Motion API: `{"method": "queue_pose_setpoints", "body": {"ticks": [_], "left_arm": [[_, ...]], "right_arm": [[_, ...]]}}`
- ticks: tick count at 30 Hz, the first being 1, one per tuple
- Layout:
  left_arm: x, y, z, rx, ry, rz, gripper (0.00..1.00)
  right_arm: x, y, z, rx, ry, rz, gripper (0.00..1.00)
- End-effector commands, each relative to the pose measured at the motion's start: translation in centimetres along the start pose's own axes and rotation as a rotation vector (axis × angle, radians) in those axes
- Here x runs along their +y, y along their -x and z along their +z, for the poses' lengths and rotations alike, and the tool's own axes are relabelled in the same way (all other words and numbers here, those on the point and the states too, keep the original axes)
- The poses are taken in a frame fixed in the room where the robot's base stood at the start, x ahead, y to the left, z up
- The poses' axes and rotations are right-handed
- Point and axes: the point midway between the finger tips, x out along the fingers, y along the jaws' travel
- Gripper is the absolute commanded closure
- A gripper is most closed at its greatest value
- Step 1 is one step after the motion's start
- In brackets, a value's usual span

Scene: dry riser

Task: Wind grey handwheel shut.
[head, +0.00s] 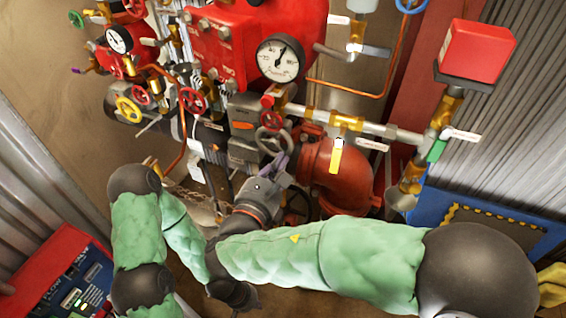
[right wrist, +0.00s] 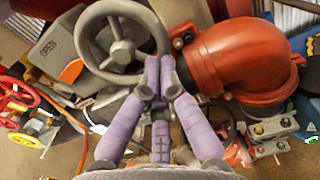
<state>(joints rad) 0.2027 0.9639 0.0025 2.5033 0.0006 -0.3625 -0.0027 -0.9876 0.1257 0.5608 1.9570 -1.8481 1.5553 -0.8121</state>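The grey handwheel (head: 268,141) sits in the middle of the pipework in the head view. It is large in the right wrist view (right wrist: 121,51), with its hub and spokes showing. My right gripper (head: 279,163) has purple fingers at the wheel's lower right rim. In the right wrist view the fingertips (right wrist: 160,62) are close together at the rim and look closed on it; they hide that stretch of rim. My left gripper (head: 235,294) is low in the head view, away from the wheel. Its fingers do not show clearly.
A grey box marked OPEN (right wrist: 48,50) stands beside the wheel. A thick red elbow pipe (head: 333,172) is close on the right. Smaller red handwheels (head: 193,100), a yellow one (head: 128,109) and a pressure gauge (head: 280,59) crowd around. A red-and-blue case (head: 75,280) is at lower left.

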Motion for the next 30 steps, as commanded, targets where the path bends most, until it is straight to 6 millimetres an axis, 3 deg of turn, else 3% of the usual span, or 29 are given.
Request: {"method": "queue_pose_setpoints", "body": {"ticks": [12,30], "left_arm": [[0.0,0.0,0.0,0.000,0.000,0.000,1.00],[1.1,2.9,0.1,0.000,0.000,0.000,1.00]], "right_arm": [[3.1,-0.1,-0.8,0.002,0.001,0.002,1.00],[6.0,-0.1,3.1,-0.004,-0.006,0.002,1.00]]}}
